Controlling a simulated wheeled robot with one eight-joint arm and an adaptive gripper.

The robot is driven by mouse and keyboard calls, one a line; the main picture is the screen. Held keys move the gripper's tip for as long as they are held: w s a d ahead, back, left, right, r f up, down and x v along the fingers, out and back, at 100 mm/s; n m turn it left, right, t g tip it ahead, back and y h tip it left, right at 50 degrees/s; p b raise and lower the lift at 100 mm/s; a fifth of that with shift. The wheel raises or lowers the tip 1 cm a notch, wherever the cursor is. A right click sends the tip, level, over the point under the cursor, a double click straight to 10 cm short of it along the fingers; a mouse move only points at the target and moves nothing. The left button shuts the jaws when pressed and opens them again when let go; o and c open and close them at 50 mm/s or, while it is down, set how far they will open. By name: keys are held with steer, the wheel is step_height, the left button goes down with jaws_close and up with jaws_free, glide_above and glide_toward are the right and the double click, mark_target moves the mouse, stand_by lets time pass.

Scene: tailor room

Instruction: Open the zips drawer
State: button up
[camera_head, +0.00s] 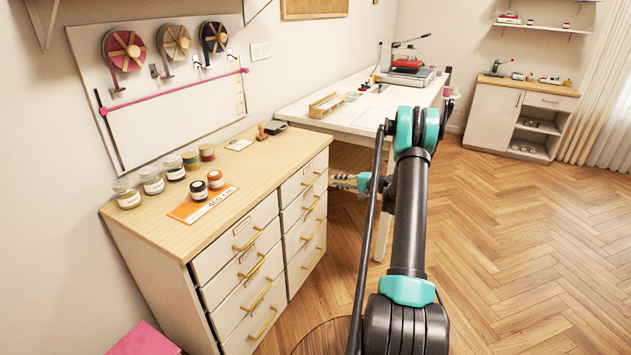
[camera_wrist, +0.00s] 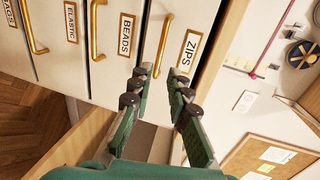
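The zips drawer front (camera_wrist: 206,18) is white, with a ZIPS label (camera_wrist: 190,50) and a brass bar handle (camera_wrist: 163,42). It lies beside the wooden top edge in the wrist view and looks shut. In the head view it appears to be the top drawer of the dresser's right column, with its handle (camera_head: 312,181) facing my gripper (camera_head: 336,181). My gripper is open and empty. In the wrist view its fingertips (camera_wrist: 157,80) point at the drawer front, apart, with the handle's near end showing between them. I cannot tell whether they touch it.
The BEADS drawer label (camera_wrist: 126,33) and ELASTIC drawer label (camera_wrist: 71,22) show alongside. Jars (camera_head: 153,181) and an orange card (camera_head: 203,204) stand on the dresser top (camera_head: 255,170). A white table (camera_head: 372,112) stands behind my gripper. The floor at right is clear.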

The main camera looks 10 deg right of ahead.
steer(key=x, duration=1.1)
jaws_close()
